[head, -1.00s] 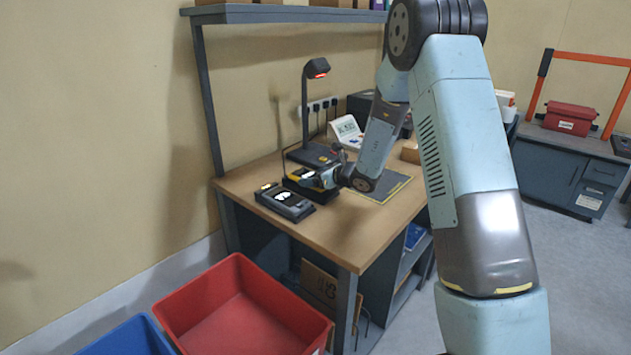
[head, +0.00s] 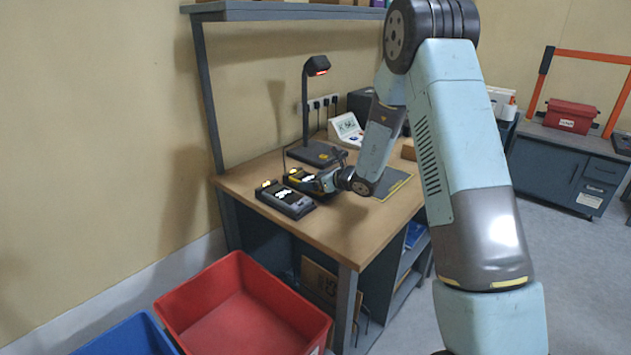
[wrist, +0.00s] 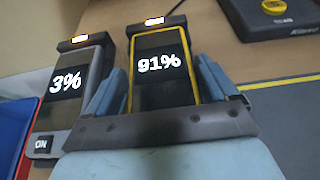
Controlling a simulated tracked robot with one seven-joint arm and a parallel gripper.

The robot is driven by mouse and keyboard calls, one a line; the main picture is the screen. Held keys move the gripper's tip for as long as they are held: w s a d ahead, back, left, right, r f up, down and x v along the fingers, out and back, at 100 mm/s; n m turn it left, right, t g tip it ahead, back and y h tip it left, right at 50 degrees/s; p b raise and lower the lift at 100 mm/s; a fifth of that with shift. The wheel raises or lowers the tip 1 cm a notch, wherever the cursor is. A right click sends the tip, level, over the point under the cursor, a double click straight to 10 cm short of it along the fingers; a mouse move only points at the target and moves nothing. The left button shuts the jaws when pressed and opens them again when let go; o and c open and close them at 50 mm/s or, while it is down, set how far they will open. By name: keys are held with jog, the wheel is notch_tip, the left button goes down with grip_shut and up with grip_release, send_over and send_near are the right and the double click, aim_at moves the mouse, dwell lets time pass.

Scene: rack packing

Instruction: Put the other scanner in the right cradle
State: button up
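Two handheld scanners stand side by side in black cradles on the bench. The left scanner (wrist: 67,84) has a grey edge and reads 3%; it also shows in the head view (head: 284,195). The right scanner (wrist: 161,66) has a yellow edge and reads 91%; it sits low at the right cradle (wrist: 157,22), whose top lamp glows orange. My gripper (wrist: 161,68) has one finger on each side of the right scanner, with narrow gaps seeming to show at the fingertips. Light contact lower down cannot be ruled out. In the head view my gripper (head: 318,182) partly hides this scanner.
A lamp-like stand (head: 306,110) with a black base is behind the cradles. A grey mat (head: 395,183) with a yellow border lies to the right. A red bin (head: 240,310) and a blue bin (head: 125,338) stand below the front of the bench.

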jog(key=shift+o, duration=1.1)
jog(key=shift+f, duration=0.1)
jog(key=shift+r, duration=0.4)
jog(key=v, duration=1.2)
jog(key=shift+r, duration=0.25)
jog(key=s+a+r+n+g, duration=0.2)
jog(key=s+r+n+g, duration=0.1)
jog(key=s+r+n, duration=0.55)
jog(key=s+a+r+n+g, duration=0.1)
jog(key=s+r+n+g, duration=0.2)
jog(key=s+r+n, duration=0.55)
jog(key=s+d+r+n+t+h, duration=0.1)
jog(key=s+d+n+h, duration=0.3)
jog(key=s, duration=0.6)
jog(key=s+d+r+n+t+h, duration=0.1)
jog(key=s+d+r+n+h, duration=0.1)
jog(key=s+d+n+h, duration=0.3)
jog(key=s+d+n, duration=0.1)
jog(key=s+d, duration=0.2)
jog(key=s, duration=0.3)
jog(key=shift+s+d+h, duration=0.15)
jog(key=shift+d+h, duration=0.15)
